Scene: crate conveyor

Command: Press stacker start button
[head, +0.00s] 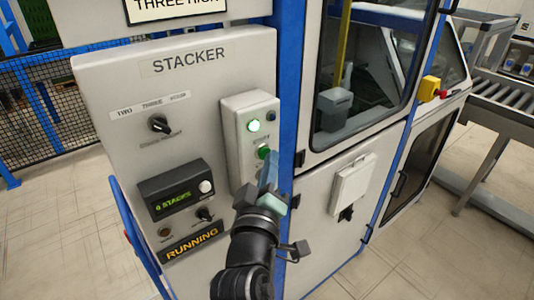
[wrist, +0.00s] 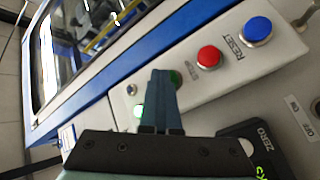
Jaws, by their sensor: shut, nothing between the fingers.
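The stacker button box (head: 232,104) is a pale box on the grey STACKER panel (head: 93,82). A green button (head: 263,152) sits on its lower front, just above my gripper (head: 268,162). In the wrist view my shut gripper (wrist: 163,73) reaches over the same green button (wrist: 176,78) and hides most of it. I cannot tell whether the fingertips touch it. Beside it are a red button (wrist: 210,57) and a blue RESET button (wrist: 257,27). A lit green lamp (head: 253,126) glows higher on the box, left of a dark blue lamp (head: 271,115).
The panel also has a selector knob (head: 159,124), a counter display (head: 173,200) reading "0 STACKS" and a RUNNING sign (head: 191,241). A blue post stands close right of the box. The machine's window and a white hatch (head: 352,186) are further right.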

